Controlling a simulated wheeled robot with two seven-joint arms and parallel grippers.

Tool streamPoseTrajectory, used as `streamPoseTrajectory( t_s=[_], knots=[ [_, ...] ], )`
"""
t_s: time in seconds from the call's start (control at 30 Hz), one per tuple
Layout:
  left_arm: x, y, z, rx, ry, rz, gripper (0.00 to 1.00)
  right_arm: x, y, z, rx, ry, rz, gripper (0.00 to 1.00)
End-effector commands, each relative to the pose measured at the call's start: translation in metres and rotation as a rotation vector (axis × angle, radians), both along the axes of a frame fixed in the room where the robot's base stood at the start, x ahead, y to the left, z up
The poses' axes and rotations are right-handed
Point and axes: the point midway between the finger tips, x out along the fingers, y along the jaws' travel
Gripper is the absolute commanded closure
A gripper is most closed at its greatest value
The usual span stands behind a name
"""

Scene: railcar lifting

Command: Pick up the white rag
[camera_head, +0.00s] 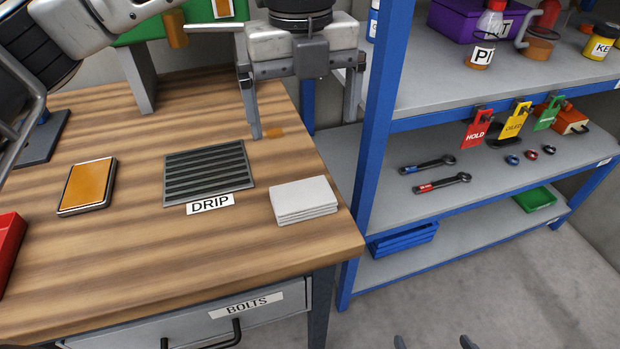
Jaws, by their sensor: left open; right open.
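The white rag (303,200) lies folded in a flat stack on the wooden workbench (130,250), near its right edge. My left gripper (303,126) is open and empty, fingers wide apart and pointing down. It is beyond the rag in the picture, apart from it. My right gripper (433,342) shows only as dark fingertips at the bottom edge, spread apart over the floor and far from the rag.
A grooved drip tray (208,172) with a DRIP label lies left of the rag. An orange-topped pad (87,185) and a red bin (8,245) are farther left. A blue-framed shelf (376,130) with tools and bottles stands close on the right.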

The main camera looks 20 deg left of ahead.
Motion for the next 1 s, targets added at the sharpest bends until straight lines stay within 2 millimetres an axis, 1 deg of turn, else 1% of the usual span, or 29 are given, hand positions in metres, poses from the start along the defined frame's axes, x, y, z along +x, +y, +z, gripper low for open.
streamPoseTrajectory(
  t_s=[0.07, 0.13, 0.4, 0.5, 0.6, 0.77, 0.83, 0.93, 1.0],
  knots=[
    [0.003, 0.007, -0.001, 0.030, -0.016, 0.026, 0.00, -0.001, 0.000, 0.000, 0.000, 0.002, -0.001, 0.00],
    [0.003, 0.008, -0.010, 0.036, -0.016, 0.030, 0.00, -0.001, 0.000, 0.000, 0.000, 0.005, -0.001, 0.00],
    [0.002, 0.007, -0.068, 0.033, -0.013, 0.027, 0.00, -0.009, 0.000, -0.001, -0.002, 0.022, -0.001, 0.00],
    [0.002, 0.007, -0.085, 0.031, -0.014, 0.025, 0.00, -0.009, -0.001, 0.001, -0.003, 0.022, -0.002, 0.00],
    [0.003, 0.007, -0.096, 0.030, -0.016, 0.024, 0.00, -0.009, -0.001, 0.001, -0.004, 0.021, -0.003, 0.00],
    [0.003, 0.007, -0.105, 0.030, -0.015, 0.024, 0.00, -0.009, -0.002, 0.003, -0.005, 0.023, -0.003, 0.00],
    [0.005, 0.007, -0.112, 0.030, -0.015, 0.024, 0.00, -0.009, -0.002, 0.006, -0.007, 0.023, -0.003, 0.00],
    [0.007, 0.007, -0.127, 0.030, -0.014, 0.025, 0.00, -0.009, -0.003, 0.010, -0.009, 0.024, -0.005, 0.00],
    [0.008, 0.007, -0.139, 0.029, -0.013, 0.025, 0.00, -0.008, -0.004, 0.009, -0.013, 0.025, -0.006, 0.00]
  ],
)
